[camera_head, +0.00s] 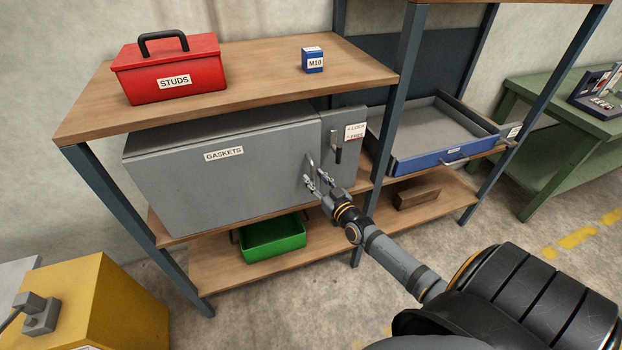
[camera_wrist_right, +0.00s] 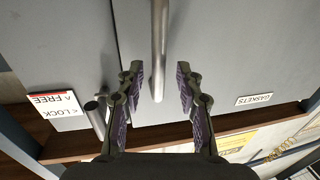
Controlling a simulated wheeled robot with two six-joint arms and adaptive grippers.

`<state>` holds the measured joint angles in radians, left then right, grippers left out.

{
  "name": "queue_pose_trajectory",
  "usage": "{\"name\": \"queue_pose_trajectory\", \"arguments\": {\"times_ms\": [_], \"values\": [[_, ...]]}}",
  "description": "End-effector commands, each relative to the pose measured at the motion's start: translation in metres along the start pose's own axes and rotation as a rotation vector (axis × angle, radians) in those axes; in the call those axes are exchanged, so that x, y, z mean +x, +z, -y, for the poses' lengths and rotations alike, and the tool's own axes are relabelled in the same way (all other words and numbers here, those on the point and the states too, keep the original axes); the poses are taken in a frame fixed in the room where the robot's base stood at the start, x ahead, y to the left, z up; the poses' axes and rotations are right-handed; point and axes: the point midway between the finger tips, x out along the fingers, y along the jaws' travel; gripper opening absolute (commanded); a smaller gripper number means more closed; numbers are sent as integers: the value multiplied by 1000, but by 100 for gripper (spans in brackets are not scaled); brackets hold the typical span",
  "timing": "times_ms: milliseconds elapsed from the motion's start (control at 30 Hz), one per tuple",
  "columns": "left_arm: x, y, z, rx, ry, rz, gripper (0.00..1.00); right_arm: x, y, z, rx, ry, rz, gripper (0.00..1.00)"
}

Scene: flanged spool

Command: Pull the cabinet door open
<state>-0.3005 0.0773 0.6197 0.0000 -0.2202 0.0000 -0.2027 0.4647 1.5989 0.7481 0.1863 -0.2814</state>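The grey cabinet door (camera_head: 220,160) has a GASKETS label and looks shut. Its vertical bar handle (camera_head: 310,165) is near the door's right edge. My right gripper (camera_head: 318,182) is at the handle. In the right wrist view my right gripper (camera_wrist_right: 159,85) is open, one finger on each side of the handle (camera_wrist_right: 160,35), with gaps on both sides. A small latch lever (camera_head: 338,150) stands about upright on the fixed panel right of the door; it also shows beside the left finger in the right wrist view (camera_wrist_right: 97,112). My left gripper is not in view.
A LOCK/FREE label (camera_head: 355,131) sits by the lever. A red STUDS toolbox (camera_head: 165,72) and a blue M10 box (camera_head: 313,62) stand on the top shelf. A green bin (camera_head: 272,240) is below the cabinet. A blue drawer (camera_head: 430,155) juts out to the right.

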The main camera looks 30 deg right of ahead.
Motion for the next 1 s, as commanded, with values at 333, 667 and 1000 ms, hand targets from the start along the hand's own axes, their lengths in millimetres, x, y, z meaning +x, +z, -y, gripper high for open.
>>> {"name": "queue_pose_trajectory", "arguments": {"times_ms": [333, 667, 1000], "values": [[13, 1, 2, 1, -3, 0, 40, 27, 0, 0, 0, 0, 1, 36], [12, 1, 2, 1, -3, -1, 40, 26, 0, 0, 0, 0, 1, 13], [12, 0, 2, 1, -3, -1, 40, 26, 0, 0, 0, 0, 1, 0]]}}
